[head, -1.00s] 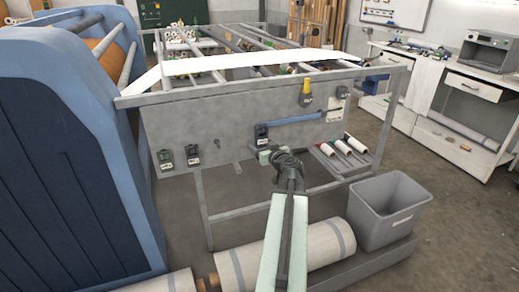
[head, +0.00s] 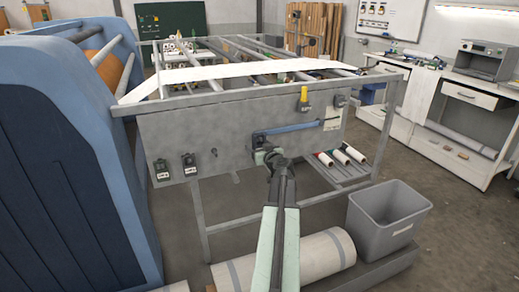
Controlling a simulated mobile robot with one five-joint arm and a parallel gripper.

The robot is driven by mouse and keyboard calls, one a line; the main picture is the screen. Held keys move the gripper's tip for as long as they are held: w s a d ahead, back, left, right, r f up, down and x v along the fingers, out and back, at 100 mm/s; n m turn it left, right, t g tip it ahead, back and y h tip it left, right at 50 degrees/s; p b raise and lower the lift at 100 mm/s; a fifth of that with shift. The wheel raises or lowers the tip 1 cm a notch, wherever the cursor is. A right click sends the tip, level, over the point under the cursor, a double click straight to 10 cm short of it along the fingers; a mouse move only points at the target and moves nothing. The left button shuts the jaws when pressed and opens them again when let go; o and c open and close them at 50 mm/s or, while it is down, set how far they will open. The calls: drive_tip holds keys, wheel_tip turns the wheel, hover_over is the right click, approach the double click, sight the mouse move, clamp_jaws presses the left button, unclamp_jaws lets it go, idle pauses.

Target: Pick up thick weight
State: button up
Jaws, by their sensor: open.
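Several small labelled dark blocks hang on the grey front panel (head: 225,130) of the frame; the labels are too small to read, so I cannot tell which is the thick weight. Two are a left block (head: 160,171) and its neighbour (head: 189,165) at the lower left. One with a yellow top (head: 304,98) and a dark one (head: 340,101) are at the upper right. Another dark block (head: 258,141) sits at the left end of a blue bar. My gripper (head: 266,156) is open, just below this block in the picture; its fingers are small and contact cannot be judged.
A blue machine housing (head: 75,160) stands close on the left. A grey bin (head: 388,222) and a wrapped roll (head: 300,262) lie in front, low down. Small rolls (head: 340,157) rest on a rack behind the panel. A white bench (head: 470,125) is at the right.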

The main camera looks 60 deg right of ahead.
clamp_jaws()
drive_tip(key=shift+r, duration=0.2)
idle(0.3)
